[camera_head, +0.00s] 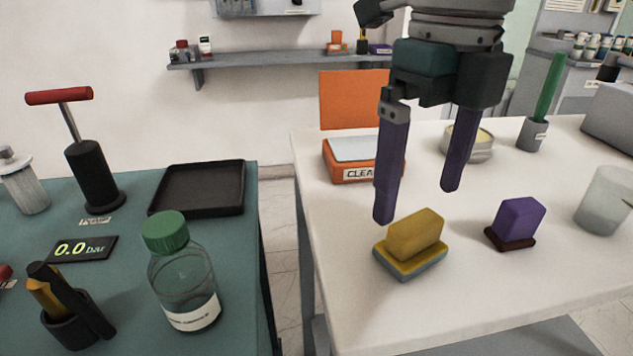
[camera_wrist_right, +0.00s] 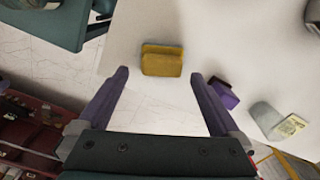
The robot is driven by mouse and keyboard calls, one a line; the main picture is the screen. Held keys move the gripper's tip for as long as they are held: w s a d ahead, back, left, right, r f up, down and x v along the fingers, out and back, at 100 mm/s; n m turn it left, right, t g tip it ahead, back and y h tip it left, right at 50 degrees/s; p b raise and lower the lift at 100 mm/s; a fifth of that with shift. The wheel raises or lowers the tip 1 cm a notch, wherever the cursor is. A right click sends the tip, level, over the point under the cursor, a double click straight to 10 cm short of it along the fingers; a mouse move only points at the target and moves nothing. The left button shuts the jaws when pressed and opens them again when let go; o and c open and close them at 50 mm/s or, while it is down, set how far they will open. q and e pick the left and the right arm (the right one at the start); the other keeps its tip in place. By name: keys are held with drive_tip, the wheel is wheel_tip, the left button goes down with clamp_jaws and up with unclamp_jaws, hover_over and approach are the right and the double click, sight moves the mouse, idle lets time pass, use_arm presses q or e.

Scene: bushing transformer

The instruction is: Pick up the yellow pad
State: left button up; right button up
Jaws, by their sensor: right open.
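The yellow pad (camera_head: 415,234) sits on a flat yellow and grey base on the white table (camera_head: 480,290). The pad also shows in the right wrist view (camera_wrist_right: 162,64), ahead of the fingertips and between their lines. My right gripper (camera_head: 418,205) is open and empty, fingers pointing down, above and behind the pad in the head view. In the right wrist view its two fingers (camera_wrist_right: 158,75) are spread wide on either side, apart from the pad. My left gripper is not in view.
A purple pad (camera_head: 518,219) on a dark base stands right of the yellow one. An orange box (camera_head: 350,172), a round tin (camera_head: 468,150) and a frosted cup (camera_head: 603,200) also stand on the table. A gap separates it from the teal table (camera_head: 120,260) holding a bottle (camera_head: 184,275).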

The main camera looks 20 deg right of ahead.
sight(418, 221)
drive_tip(key=f, duration=0.5)
drive_tip(key=shift+s+d+f, duration=0.15)
drive_tip(key=shift+d+f, duration=0.05)
drive_tip(key=shift+c, duration=0.2)
drive_tip(key=c, duration=1.3)
drive_tip(key=shift+o, duration=0.2)
drive_tip(key=shift+r, duration=0.2)
